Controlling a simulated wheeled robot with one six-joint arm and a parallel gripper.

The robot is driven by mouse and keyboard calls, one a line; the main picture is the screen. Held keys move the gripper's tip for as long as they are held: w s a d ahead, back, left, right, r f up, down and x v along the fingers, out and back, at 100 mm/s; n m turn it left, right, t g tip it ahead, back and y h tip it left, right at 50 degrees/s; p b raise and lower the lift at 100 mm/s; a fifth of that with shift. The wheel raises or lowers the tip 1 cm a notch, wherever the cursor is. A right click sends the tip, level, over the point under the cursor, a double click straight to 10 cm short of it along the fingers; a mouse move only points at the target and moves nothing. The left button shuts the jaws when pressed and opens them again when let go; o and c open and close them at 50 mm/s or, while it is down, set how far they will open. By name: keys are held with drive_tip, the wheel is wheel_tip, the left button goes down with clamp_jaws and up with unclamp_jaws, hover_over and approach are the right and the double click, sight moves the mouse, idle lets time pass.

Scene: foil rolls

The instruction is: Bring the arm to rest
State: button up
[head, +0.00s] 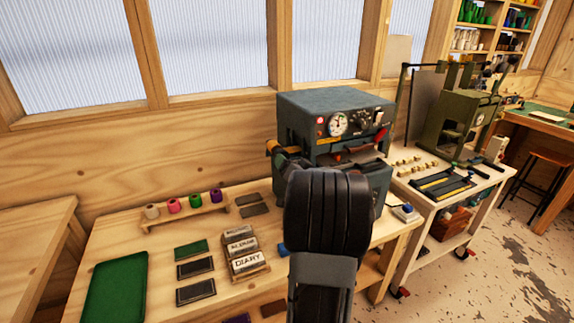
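My dark arm (328,215) rises from the bottom middle and reaches toward the grey-blue press (335,105). My gripper is hidden behind the arm's thick black link, so its fingers do not show. A dark part of the arm shows just left of that link, close to the press's left side. A gold foil roll (273,147) shows at the press's left side; whether anything touches it I cannot tell. Cream (152,211), pink (173,206), green (195,201) and purple (216,195) foil rolls stand on a wooden rack on the bench.
The wooden bench (120,240) bears a green tray (116,287), dark and green plates, and blocks including a "DIARY" one (248,262). A second cart (425,206) with an olive machine (462,118) stands right. Floor (500,270) is open at lower right.

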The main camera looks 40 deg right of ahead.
drive_tip(key=a+f+n+g, duration=0.1)
drive_tip(key=a+n+g, duration=0.3)
drive_tip(key=a, duration=1.2)
drive_tip(key=s+a+f+n+g+y, duration=0.2)
drive_tip(key=s+a+n+g+y, duration=0.1)
drive_tip(key=s+a, duration=0.4)
drive_tip(key=s+a+f+n+g+y, duration=0.3)
drive_tip(key=s+a+g, duration=0.2)
drive_tip(key=a, duration=0.8)
drive_tip(key=s, duration=0.2)
drive_tip(key=shift+s+f+g, duration=0.3)
drive_tip(key=shift+f, duration=0.05)
drive_tip(key=shift+s+a+f+n, duration=0.1)
drive_tip(key=shift+s+a+n, duration=0.15)
drive_tip(key=shift+s+n, duration=0.1)
drive_tip(key=shift+c, duration=0.2)
